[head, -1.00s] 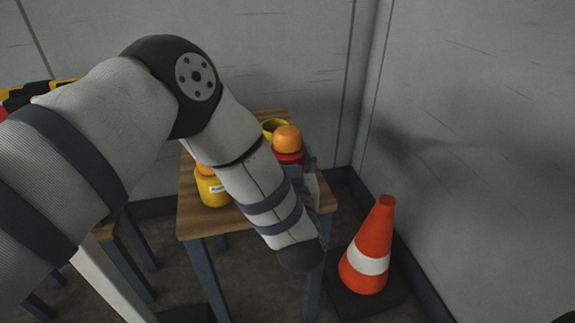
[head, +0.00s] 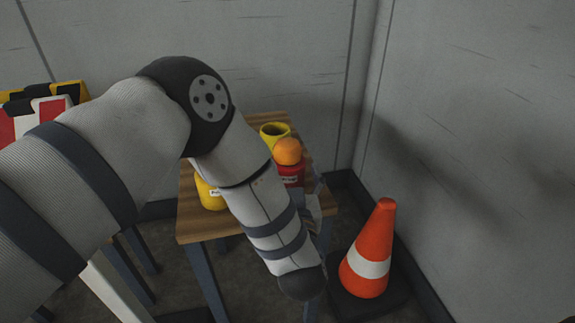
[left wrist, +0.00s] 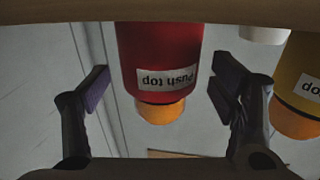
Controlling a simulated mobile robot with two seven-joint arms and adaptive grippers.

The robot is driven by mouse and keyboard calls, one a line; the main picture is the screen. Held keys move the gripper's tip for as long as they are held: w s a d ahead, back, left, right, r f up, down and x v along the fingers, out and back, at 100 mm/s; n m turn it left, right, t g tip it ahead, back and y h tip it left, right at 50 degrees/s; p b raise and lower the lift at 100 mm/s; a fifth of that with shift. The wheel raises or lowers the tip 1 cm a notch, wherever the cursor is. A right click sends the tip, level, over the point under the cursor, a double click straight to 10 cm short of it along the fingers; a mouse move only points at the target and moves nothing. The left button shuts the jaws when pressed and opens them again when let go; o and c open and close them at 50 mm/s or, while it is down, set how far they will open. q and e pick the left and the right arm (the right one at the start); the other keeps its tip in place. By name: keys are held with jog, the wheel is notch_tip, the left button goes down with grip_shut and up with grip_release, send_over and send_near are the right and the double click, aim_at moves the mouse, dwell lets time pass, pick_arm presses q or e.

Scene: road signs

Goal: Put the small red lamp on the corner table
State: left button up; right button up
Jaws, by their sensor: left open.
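The small red lamp (head: 290,174), with an orange dome on top, stands on the wooden corner table (head: 196,226), near its right side. My left arm partly covers it in the head view. In the left wrist view the red lamp (left wrist: 160,52) appears upside down with its "Push top" label. My left gripper (left wrist: 160,85) is open, one finger on each side of the lamp, with gaps visible. In the head view the left gripper (head: 313,198) is mostly hidden behind the forearm. My right gripper is not in view.
A yellow lamp (head: 210,196) stands on the table's left, partly behind my arm. An open yellow container (head: 274,132) is at the table's back. An orange and white cone (head: 370,248) stands on the floor at right. Walls close off the corner.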

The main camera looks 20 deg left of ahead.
pick_arm(q)
jog(key=p+v, duration=0.1)
jog(key=v, duration=0.9)
jog(key=s+a+f+m+g+h, duration=0.25)
jog(key=s+f+g, duration=0.25)
jog(key=s+f, duration=0.55)
jog(key=s+a+f+m+g+h, duration=0.15)
jog(key=s+f+g+h, duration=0.3)
jog(key=s+f, duration=0.6)
jog(key=s+a+g, duration=0.3)
jog(key=s+g, duration=0.3)
jog(key=s, duration=0.9)
jog(key=s+a+g, duration=0.2)
jog(key=s+g, duration=0.5)
jog(key=s, duration=0.9)
jog(key=shift+a, duration=0.35)
